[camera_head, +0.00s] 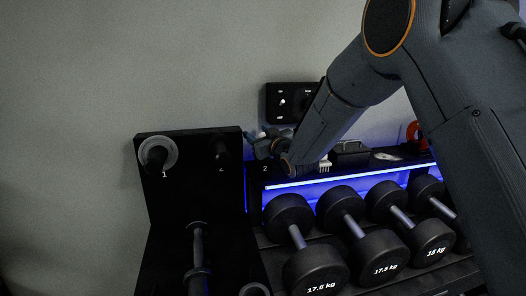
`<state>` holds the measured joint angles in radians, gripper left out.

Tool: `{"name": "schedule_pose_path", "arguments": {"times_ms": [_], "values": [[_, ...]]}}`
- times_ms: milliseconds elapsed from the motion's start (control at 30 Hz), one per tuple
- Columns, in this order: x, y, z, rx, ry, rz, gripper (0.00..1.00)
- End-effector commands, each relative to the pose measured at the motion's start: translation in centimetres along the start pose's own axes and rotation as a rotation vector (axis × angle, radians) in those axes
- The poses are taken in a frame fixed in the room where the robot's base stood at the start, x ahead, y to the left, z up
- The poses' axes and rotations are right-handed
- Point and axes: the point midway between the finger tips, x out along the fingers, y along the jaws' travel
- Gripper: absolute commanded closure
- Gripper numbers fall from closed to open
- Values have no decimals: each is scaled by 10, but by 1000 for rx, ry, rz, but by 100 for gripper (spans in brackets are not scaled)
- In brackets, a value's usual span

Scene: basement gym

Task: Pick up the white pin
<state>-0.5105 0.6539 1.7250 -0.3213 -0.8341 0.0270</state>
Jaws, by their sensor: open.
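My gripper (262,136) is small and partly hidden by its own wrist. It is open, near the right edge of the black stand and over the left end of the shelf, and I see nothing held in it. No white pin can be made out for certain. A small white upright mark (282,102) shows on the black wall panel (272,115) just above and right of my gripper. A white comb-like object (325,165) lies on the shelf right of my wrist. I cannot tell whether either is the pin.
A black stand (190,142) with a grey-white disc (158,155) is on the left. Several black dumbbells (315,268) fill the rack below the blue-lit shelf (350,179). The left wall area is clear.

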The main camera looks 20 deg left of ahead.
Motion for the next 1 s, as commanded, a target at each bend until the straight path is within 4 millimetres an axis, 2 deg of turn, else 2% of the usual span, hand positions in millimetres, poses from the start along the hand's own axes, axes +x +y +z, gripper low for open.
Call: {"name": "schedule_pose_path", "arguments": {"times_ms": [133,400,800,1000], "values": [[0,0,0,0,0,0,54],[0,0,0,0,0,0,100],[0,1,-3,0,3,1,100],[-1,5,-27,0,5,2,100]]}}
